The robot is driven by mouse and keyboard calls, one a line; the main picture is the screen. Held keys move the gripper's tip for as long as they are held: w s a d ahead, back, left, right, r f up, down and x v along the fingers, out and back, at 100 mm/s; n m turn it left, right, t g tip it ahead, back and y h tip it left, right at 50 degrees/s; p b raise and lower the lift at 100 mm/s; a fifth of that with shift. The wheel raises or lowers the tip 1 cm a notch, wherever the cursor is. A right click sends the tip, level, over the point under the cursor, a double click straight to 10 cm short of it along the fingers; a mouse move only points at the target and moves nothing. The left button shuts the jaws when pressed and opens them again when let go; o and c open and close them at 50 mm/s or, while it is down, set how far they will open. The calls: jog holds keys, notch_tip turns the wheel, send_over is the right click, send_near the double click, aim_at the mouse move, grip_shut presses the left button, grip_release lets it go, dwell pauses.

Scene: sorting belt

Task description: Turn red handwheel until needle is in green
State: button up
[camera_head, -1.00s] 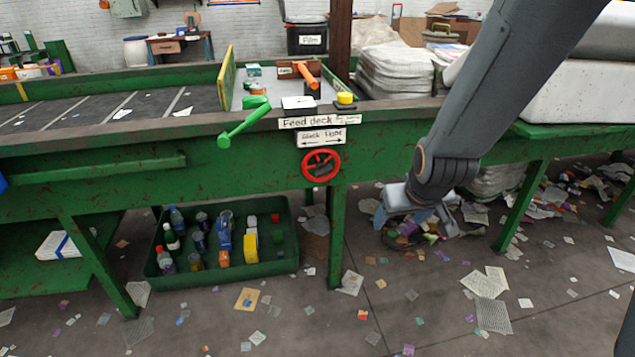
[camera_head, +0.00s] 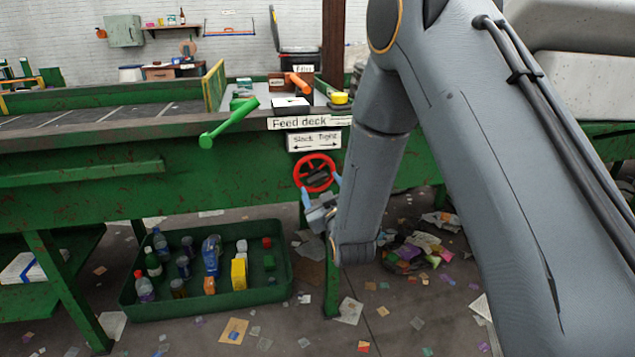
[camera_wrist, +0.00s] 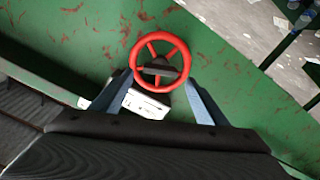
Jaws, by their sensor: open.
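The red handwheel (camera_head: 315,160) is a red ring with spokes and a dark hub, mounted on the green front of the belt frame. It sits below a white sign reading "Slack Tight" with a double arrow. It also shows in the wrist view (camera_wrist: 160,46), just beyond my fingertips. My gripper (camera_head: 320,189) is in front of and just below the wheel. In the wrist view its two blue-grey fingers (camera_wrist: 158,88) are spread wide, one on each side of the wheel's lower part, with nothing held. I cannot tell whether they touch the rim. No gauge or needle can be made out.
A green lever (camera_head: 230,122) juts from the frame left of the wheel. A "Feed deck" label (camera_head: 308,122) is above the sign. A green crate (camera_head: 215,306) with bottles and boxes stands on the floor below. Litter lies around it.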

aim_at(317, 181)
jog(key=shift+x, duration=2.65)
jog(key=c, duration=1.1)
jog(key=shift+o, duration=0.2)
jog(key=shift+n, duration=0.4)
jog(key=n, duration=0.4)
jog(key=shift+n+p, duration=0.3)
jog(key=shift+p, duration=0.1)
jog(key=shift+a+f+n+p, duration=0.1)
jog(key=shift+n+p, duration=0.1)
jog(key=shift+n, duration=0.9)
jog(key=shift+f+n+p, duration=0.1)
jog(key=shift+n+p, duration=0.05)
jog(key=shift+n, duration=0.95)
